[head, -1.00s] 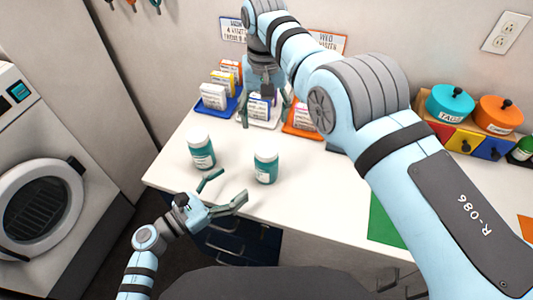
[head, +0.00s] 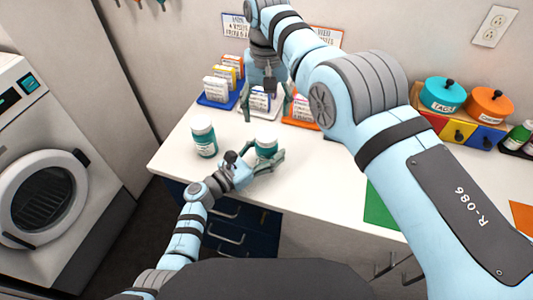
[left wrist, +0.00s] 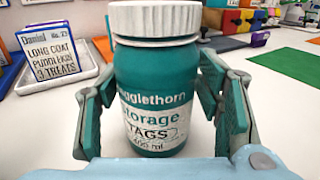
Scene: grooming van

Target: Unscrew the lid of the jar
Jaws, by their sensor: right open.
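A teal jar with a white lid (head: 265,141) stands upright on the white counter. My left gripper (head: 266,156) is low around this jar, with a finger on each side. In the left wrist view the jar (left wrist: 157,95) fills the middle, its label reading "Storage TAGS", and the lid (left wrist: 155,18) is on top, above the fingers. I cannot tell whether the fingers press on the jar. A second teal jar (head: 204,140) with a white lid stands to the left, apart from the gripper. My right gripper (head: 267,108) is open and empty, pointing down behind the jar.
Small trays with cards stand at the back: blue (head: 218,101), white (head: 252,108) and orange (head: 301,121). A green mat (head: 383,214) lies at the right front. Teal (head: 446,96) and orange pots stand at the back right. A washer (head: 42,190) is left of the counter.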

